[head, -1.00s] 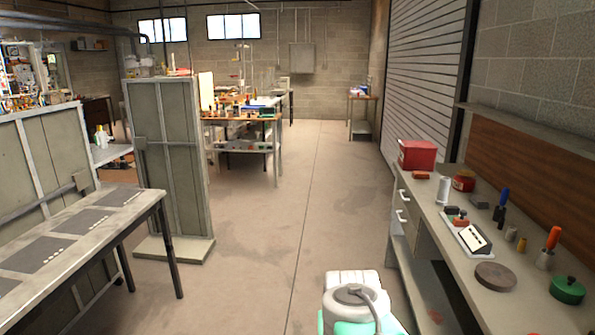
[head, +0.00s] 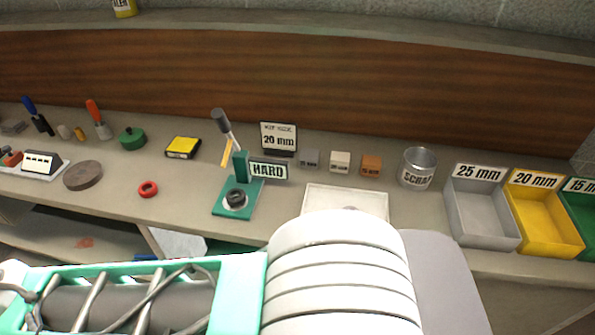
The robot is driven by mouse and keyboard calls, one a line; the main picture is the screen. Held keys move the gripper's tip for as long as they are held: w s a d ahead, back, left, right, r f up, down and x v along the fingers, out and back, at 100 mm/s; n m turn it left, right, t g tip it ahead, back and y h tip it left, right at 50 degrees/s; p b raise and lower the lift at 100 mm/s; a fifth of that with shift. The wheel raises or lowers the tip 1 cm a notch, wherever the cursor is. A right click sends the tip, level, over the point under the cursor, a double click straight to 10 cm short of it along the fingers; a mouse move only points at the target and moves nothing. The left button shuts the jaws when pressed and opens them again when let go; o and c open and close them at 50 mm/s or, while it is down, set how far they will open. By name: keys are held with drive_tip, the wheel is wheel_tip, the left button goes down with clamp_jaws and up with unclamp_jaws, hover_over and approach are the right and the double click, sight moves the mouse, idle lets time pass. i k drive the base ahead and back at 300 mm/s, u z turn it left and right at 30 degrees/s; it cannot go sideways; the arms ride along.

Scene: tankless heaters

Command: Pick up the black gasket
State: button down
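A black gasket (head: 236,197), a small dark ring, sits on the base of a green press-like tool (head: 240,178) with a raised dark lever, beside a sign reading HARD. It is left of the middle of the bench, and nothing covers it. A red ring (head: 148,189) lies on the bench to its left. My arm crosses the bottom of the head view, in front of the bench. My gripper is not visible, so its opening and what it holds cannot be seen.
The workbench (head: 60,205) holds a white tray (head: 345,200), partly behind my arm, small blocks by a 20 mm sign (head: 278,138), a scrap can (head: 418,168), and grey (head: 482,215), yellow (head: 545,225) and green (head: 582,215) bins. Bare bench surrounds the red ring.

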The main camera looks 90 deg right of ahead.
sight(233, 192)
drive_tip(key=z, duration=0.7)
drive_tip(key=k, duration=0.65)
drive_tip(key=z, duration=1.55)
